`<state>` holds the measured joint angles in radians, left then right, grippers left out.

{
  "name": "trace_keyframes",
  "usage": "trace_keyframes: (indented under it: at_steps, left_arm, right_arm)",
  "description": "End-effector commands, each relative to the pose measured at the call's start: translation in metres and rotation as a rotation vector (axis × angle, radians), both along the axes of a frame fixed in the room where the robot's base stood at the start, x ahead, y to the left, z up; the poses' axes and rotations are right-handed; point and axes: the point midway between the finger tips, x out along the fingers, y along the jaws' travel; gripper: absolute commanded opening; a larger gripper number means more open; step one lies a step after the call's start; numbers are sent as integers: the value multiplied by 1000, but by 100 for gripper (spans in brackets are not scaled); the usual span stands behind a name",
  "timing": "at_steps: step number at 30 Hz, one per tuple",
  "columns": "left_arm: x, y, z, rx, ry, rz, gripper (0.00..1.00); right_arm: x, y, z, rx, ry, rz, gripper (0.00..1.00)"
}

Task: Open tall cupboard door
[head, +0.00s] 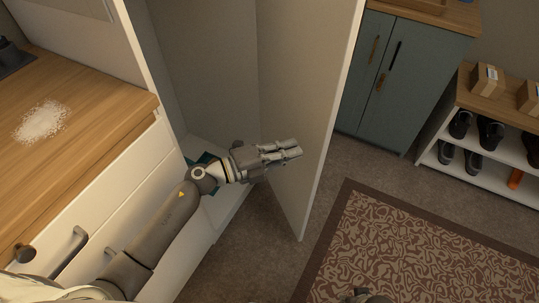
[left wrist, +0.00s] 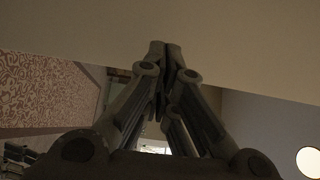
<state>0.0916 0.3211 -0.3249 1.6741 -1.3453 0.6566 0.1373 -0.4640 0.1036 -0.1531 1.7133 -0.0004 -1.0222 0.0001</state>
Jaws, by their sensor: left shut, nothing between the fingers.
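The tall cupboard door (head: 310,115) stands swung open in the head view, with its edge towards the room. The tall cupboard (head: 200,60) is open behind it, and its inside walls and floor show. My left gripper (head: 296,149) is shut and empty, in front of the door's inner face. In the left wrist view the shut fingers (left wrist: 165,48) point at a pale flat panel (left wrist: 230,35), which looks like the door. I cannot tell whether they touch it. My right gripper cannot be made out; a small dark part shows at the bottom edge.
A wooden counter (head: 75,90) with white powder (head: 41,122) and drawers below is at left. A blue-green cabinet (head: 400,85) and a shoe rack (head: 480,145) stand beyond the door. A patterned rug (head: 430,250) lies on open floor at lower right.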

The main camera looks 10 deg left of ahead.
Motion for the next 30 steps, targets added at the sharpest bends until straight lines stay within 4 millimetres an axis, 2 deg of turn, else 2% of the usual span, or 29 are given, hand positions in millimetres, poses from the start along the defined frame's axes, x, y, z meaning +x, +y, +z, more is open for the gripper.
trace_keyframes:
  at_steps: [3, 9, 24, 30]
  left_arm:
    - [12, -18, 0, -1, -1, 0, 0]
    - [22, -33, 0, -1, 1, 0, 0]
    - [25, -38, 0, -1, 2, 7, 0]
    - [36, -56, 2, -7, 4, 59, 0]
  right_arm:
    - [2, 1, 2, 0, -2, 0, 32]
    - [8, 2, 13, 3, -17, -1, 32]
    - [1, 1, 14, 4, -6, -1, 32]
    - [-9, -2, -15, -3, 15, 1, 32]
